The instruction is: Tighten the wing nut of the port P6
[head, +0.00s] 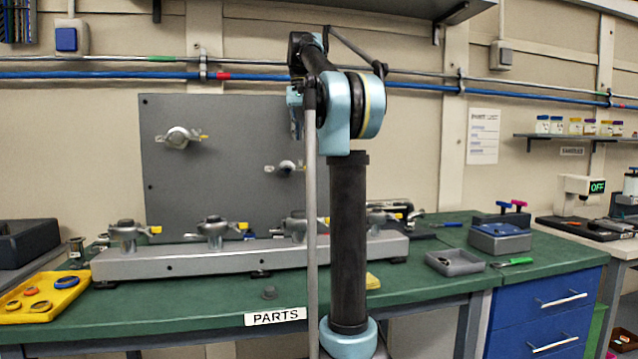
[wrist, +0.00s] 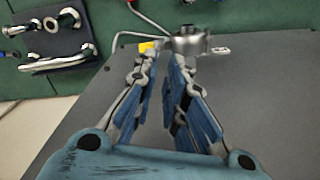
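A grey upright panel (head: 230,185) carries two silver clamped ports. One port (head: 178,137) is at the upper left. The other port (head: 287,168) is lower, beside my arm, which partly covers the panel. No port label is legible, so I cannot tell which is P6. In the wrist view, a silver clamp with a round cap (wrist: 190,42) and a yellow-tipped wing nut (wrist: 148,47) is just beyond my fingertips. My gripper (wrist: 162,62) is open, with a gap between its fingers and nothing held. The yellow tip is close to the left finger; contact cannot be told.
A silver manifold (head: 190,263) with several clamped ports runs along the green bench. A yellow tray of rings (head: 45,297) is at the left. A grey tray (head: 455,262) and a grey box (head: 499,238) are at the right.

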